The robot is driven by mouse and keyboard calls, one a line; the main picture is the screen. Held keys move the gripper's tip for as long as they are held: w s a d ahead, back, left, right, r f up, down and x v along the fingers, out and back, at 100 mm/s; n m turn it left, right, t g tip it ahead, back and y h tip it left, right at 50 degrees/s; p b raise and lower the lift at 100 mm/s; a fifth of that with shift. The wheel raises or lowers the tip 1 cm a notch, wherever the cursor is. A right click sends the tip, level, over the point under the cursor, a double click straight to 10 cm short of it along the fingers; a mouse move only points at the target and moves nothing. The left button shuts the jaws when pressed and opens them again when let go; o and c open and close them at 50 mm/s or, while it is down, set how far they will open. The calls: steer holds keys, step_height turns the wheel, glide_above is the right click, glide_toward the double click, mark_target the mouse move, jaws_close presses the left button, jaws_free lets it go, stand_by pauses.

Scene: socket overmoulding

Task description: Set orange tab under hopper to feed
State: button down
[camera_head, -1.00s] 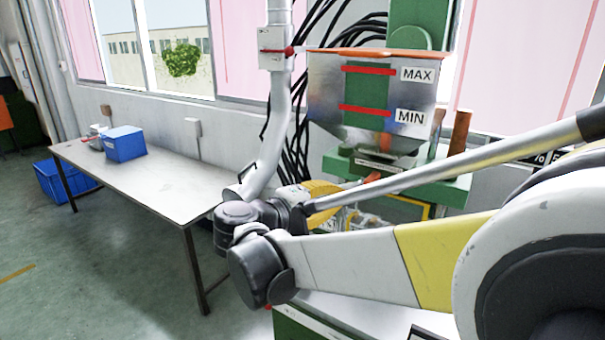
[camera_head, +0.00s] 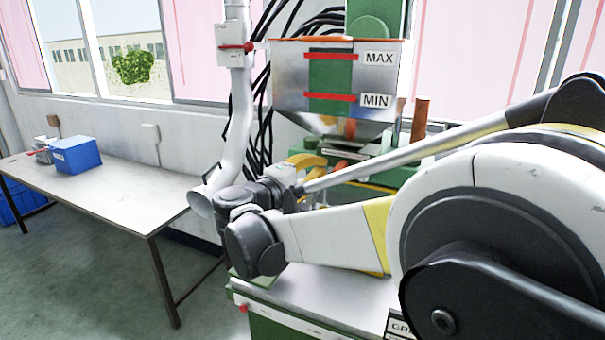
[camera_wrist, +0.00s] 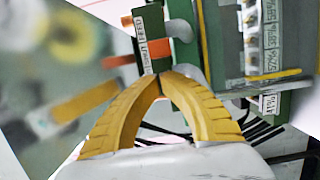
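The hopper (camera_head: 290,85) is a metal bin with red MAX and MIN lines. The orange tab (camera_head: 338,165) shows small below it, just right of my gripper (camera_head: 308,162). In the wrist view, the orange tab (camera_wrist: 152,50) sticks out beside a label plate (camera_wrist: 140,22), whose lettering is too blurred to read. My gripper's yellow fingers (camera_wrist: 160,76) arch together and their tips meet or nearly meet just short of the tab. Nothing shows between them. Whether the tips touch the tab cannot be told.
The green machine (camera_head: 372,182) stands under the hopper. A white pipe with a red-handled box (camera_head: 232,46) rises at its left, with black cables (camera_head: 268,110) behind. A table (camera_head: 110,195) at the left holds a blue bin (camera_head: 77,156). Floor in front of it is clear.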

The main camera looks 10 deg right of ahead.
steer(key=shift+s+d, duration=0.3)
steer(key=shift+d, duration=0.15)
steer(key=s+d, duration=0.1)
steer(key=d, duration=0.1)
steer(key=s+d, duration=0.1)
steer(key=shift+s+d+p, duration=0.3)
steer(key=shift+s+d, duration=0.1)
